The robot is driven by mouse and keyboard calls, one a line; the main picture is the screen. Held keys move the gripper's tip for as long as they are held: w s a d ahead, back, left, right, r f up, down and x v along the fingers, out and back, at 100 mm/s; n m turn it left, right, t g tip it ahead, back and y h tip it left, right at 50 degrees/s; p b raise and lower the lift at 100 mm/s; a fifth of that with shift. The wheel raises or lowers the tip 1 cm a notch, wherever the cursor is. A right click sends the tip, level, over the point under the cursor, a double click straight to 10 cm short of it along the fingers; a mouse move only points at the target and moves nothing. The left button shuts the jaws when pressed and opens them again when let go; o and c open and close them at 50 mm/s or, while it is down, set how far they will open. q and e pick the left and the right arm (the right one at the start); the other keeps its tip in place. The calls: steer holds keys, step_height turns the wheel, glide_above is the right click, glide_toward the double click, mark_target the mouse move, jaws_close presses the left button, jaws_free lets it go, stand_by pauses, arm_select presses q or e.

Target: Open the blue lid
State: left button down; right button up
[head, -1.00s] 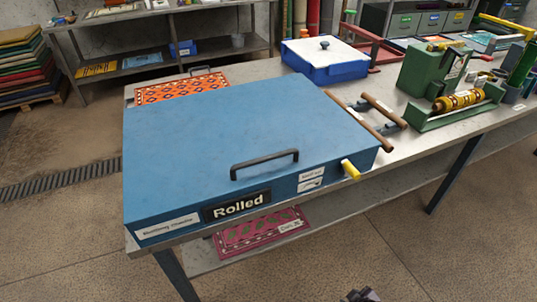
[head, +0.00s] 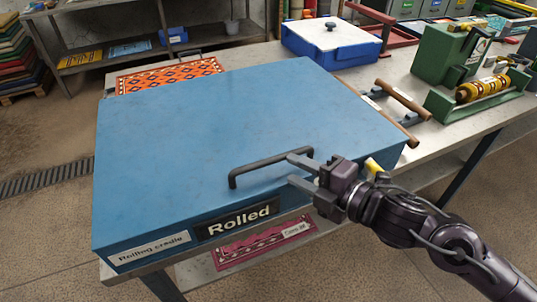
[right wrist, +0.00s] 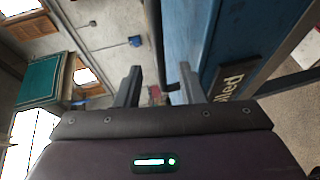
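The large blue lid (head: 235,130) lies closed as the top of a box labelled "Rolled" on the grey table. Its dark bar handle (head: 262,168) stands near the front edge. My right gripper (head: 300,170) is open at the right end of this handle, one finger above and one below it in the head view. My left gripper is not in view.
A yellow knob (head: 373,166) sticks out at the box's front right, close to my right gripper. Wooden rollers (head: 403,98) lie right of the box. A blue and white box (head: 330,42) and a green machine (head: 450,55) stand behind.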

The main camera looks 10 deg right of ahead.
mark_target(277, 162)
steer(key=shift+w+a+r, duration=0.15)
steer(key=shift+w+a, duration=0.15)
steer(key=shift+w, duration=0.1)
steer(key=shift+p+x, duration=0.65)
steer(key=shift+x, duration=2.35)
steer(key=shift+s+d, duration=0.1)
jaws_close()
